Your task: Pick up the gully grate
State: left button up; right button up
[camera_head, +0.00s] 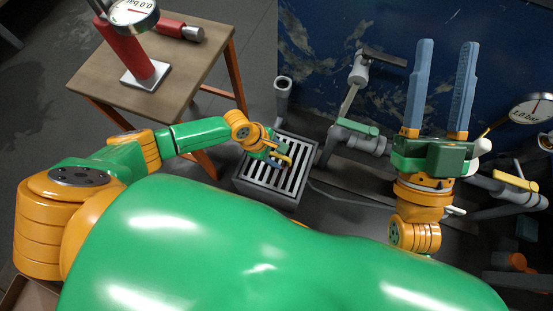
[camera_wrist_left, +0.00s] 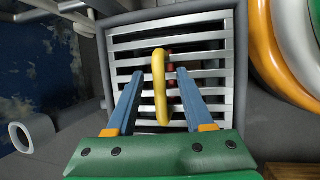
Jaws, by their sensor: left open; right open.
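The gully grate (camera_head: 293,184) is a square of pale metal bars set in a grey box-like gully (camera_head: 262,200) on the floor. It has a yellow handle (camera_wrist_left: 160,88), which stands over the bars in the left wrist view. My left gripper (camera_head: 277,157) is over the grate, open, with its two blue fingers on either side of the handle. In the left wrist view a gap shows between the handle and each finger. My right gripper (camera_head: 446,48) is open and empty, its fingers pointing up, well right of the grate.
A wooden table (camera_head: 190,72) with a red pressure gauge stand (camera_head: 128,55) stands at the upper left. A grey upright pipe (camera_head: 283,92) is just behind the gully. Grey pipework with a valve (camera_head: 357,138) runs to the right, before a worn blue wall (camera_head: 320,40).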

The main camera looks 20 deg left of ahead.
pick_arm(q)
jog(key=shift+c, duration=0.3)
grip_shut()
dwell(1.1)
